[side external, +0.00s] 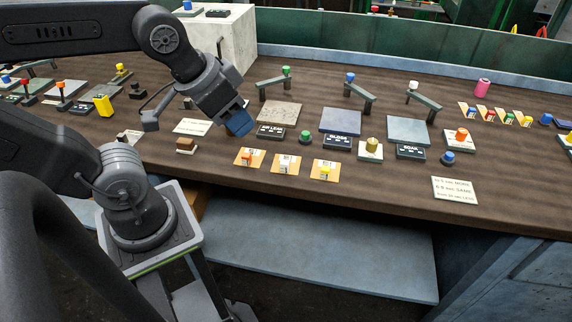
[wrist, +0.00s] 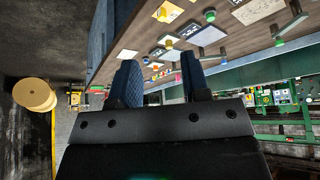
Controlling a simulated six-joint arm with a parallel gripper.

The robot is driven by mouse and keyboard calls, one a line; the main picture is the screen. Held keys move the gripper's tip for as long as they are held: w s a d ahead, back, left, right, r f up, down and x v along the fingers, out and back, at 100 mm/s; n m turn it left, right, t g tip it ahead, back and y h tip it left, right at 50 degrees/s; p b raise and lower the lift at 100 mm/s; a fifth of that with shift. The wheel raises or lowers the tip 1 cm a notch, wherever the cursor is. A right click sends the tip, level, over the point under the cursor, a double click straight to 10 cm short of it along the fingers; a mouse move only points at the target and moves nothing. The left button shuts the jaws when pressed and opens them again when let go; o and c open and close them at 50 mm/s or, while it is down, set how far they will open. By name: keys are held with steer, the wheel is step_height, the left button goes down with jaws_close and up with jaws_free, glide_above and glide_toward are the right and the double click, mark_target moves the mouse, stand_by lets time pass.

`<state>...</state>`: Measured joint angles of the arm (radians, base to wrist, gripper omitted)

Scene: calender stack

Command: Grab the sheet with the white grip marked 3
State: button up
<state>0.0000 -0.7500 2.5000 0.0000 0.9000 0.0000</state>
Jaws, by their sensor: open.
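Three tan sheets with small upright grips lie in a row near the bench's front edge in the side view. The numbers are too small to read, so I cannot tell which is marked 3. My gripper (side external: 236,121), with blue fingers, is over the bench, behind and left of the row. In the wrist view my gripper (wrist: 158,82) has its two fingers apart with nothing between them.
More small tan sheets with coloured grips (side external: 500,117) stand at the back right. Behind the front row are plates, dark label blocks (side external: 338,142), knobs and raised bars (side external: 424,98). A white note (side external: 455,190) lies at the front right. A pale block (side external: 232,40) stands behind my gripper.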

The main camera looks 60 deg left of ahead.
steer(key=shift+o, duration=0.4)
steer(key=shift+o, duration=0.6)
steer(key=shift+w, duration=0.1)
